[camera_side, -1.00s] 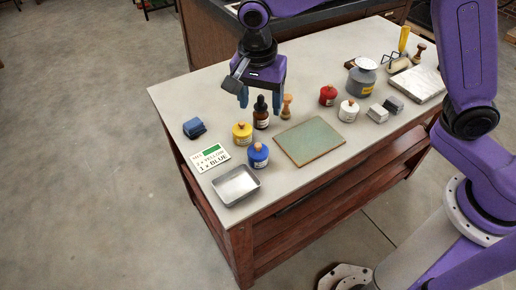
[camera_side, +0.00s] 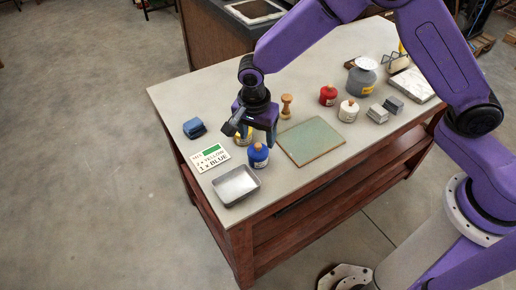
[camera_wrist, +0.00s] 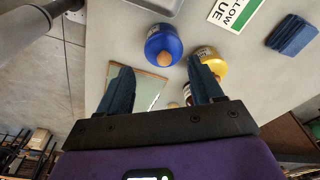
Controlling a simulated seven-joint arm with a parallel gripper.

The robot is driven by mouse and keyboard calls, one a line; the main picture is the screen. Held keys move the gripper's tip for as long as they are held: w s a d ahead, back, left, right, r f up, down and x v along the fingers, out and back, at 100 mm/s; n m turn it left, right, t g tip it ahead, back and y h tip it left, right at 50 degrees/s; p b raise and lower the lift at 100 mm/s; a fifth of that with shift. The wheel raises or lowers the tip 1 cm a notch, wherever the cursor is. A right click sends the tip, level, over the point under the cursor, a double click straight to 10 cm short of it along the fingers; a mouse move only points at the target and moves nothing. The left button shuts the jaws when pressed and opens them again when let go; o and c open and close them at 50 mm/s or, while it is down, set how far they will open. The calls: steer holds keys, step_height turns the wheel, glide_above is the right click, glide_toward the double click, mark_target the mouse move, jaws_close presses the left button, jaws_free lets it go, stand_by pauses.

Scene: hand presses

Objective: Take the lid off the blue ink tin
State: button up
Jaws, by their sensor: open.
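The blue ink tin (camera_side: 258,160) stands upright on the table, its blue lid with a wooden knob (camera_side: 258,147) on top. My gripper (camera_side: 257,138) is open and empty, above the table close to the blue tin and the yellow tin. The yellow tin (camera_wrist: 211,62) shows beside my right finger in the wrist view and is mostly hidden behind the gripper in the side view.
A metal tray (camera_side: 236,186) and a printed card (camera_side: 209,158) lie near the blue tin. A green mat (camera_side: 310,140) lies to its right. A wooden stamp (camera_side: 286,106), red tin (camera_side: 328,95) and white tin (camera_side: 348,110) stand behind. A blue cloth (camera_side: 194,128) lies left.

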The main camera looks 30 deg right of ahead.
mark_target(258, 146)
steer(key=shift+w+d+f, duration=0.15)
steer(key=shift+w+f, duration=0.05)
steer(key=shift+f, duration=0.65)
steer(key=shift+w+d+f, duration=0.1)
steer(key=shift+w+f, duration=0.05)
steer(key=shift+f, duration=0.75)
steer(key=shift+w+d+f, duration=0.15)
steer(key=shift+w+f, duration=0.05)
steer(key=shift+f, duration=0.65)
jaws_close()
